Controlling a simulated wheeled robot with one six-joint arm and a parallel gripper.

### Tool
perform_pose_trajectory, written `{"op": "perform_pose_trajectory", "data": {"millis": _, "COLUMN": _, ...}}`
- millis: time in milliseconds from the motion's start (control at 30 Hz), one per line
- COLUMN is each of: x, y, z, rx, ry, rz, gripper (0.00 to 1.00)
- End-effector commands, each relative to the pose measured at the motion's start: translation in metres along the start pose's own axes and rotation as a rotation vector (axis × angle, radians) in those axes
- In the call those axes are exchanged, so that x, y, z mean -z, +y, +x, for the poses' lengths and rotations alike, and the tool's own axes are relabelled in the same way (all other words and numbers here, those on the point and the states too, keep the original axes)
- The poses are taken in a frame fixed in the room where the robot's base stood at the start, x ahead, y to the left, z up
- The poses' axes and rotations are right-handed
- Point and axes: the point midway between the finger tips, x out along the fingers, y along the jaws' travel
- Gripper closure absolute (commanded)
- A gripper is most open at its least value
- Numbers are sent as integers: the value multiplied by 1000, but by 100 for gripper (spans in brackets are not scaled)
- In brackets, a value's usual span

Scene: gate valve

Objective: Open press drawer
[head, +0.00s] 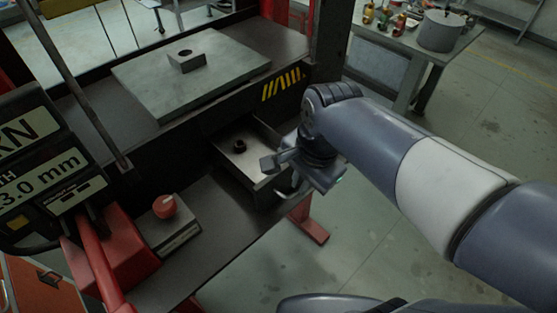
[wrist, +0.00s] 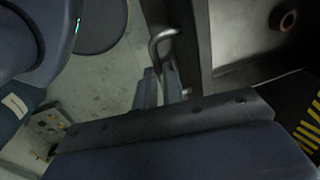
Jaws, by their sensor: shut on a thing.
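The press drawer (head: 262,168) is pulled partly out of the press below its bed. It is a grey metal tray, and its front edge (wrist: 200,60) shows in the wrist view. A dark ring-shaped part (head: 239,146) sits inside it, and the ring also shows in the wrist view (wrist: 286,20). The bent metal drawer handle (wrist: 158,38) stands out from the drawer front. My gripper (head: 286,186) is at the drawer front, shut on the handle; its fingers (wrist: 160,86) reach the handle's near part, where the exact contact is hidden.
A plate with a holed block (head: 187,62) lies on the press bed above. A box with a red knob (head: 164,206) stands left of the drawer on the lower shelf. A red foot (head: 310,224) stands on the floor below. Open floor lies in front; a worktable (head: 400,45) stands behind.

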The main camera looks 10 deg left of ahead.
Motion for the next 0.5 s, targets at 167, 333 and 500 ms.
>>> {"op": "perform_pose_trajectory", "data": {"millis": 167, "x": 0, "y": 33, "z": -7, "rx": 1, "ry": 1, "rz": 3, "gripper": 100}}
{"op": "perform_pose_trajectory", "data": {"millis": 333, "x": -1, "y": 51, "z": -10, "rx": 0, "ry": 1, "rz": 2, "gripper": 100}}
{"op": "perform_pose_trajectory", "data": {"millis": 500, "x": -1, "y": 59, "z": -11, "rx": 0, "ry": 0, "rz": 0, "gripper": 100}}
